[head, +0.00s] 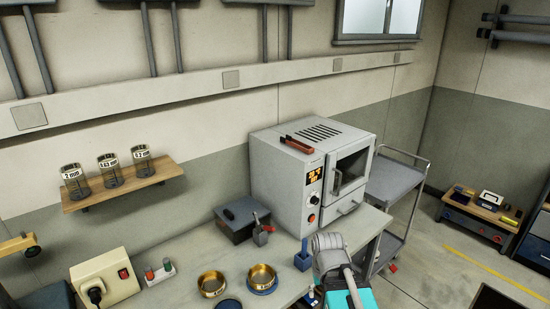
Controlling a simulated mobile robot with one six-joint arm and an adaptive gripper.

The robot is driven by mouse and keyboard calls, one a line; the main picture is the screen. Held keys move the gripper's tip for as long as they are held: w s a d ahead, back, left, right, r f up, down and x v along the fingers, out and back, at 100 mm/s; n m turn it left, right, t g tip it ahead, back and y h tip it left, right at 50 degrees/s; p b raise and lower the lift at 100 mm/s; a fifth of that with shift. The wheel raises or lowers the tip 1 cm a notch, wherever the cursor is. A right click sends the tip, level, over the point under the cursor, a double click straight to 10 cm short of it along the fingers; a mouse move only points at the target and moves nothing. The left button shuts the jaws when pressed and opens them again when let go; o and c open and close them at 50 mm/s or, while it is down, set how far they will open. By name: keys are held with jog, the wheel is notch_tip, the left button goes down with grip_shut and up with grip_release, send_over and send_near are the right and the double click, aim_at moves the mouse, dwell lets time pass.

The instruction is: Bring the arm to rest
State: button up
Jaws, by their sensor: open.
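My arm shows at the bottom of the head view as a grey rounded link with a teal part below it. It stands in front of the bench's right end. My gripper is not in view, so its fingers and anything near them cannot be seen.
The bench (190,262) carries a grey oven (285,185), a dark box (238,222), two brass-coloured dishes (213,293) and a beige socket box (103,281). A wall shelf (120,190) holds three labelled jars. A grey trolley (397,178) stands right of the oven. Open floor lies farther right.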

notch_tip(320, 180, down, 4)
jog(key=b, duration=0.3)
jog(key=shift+f, duration=0.15)
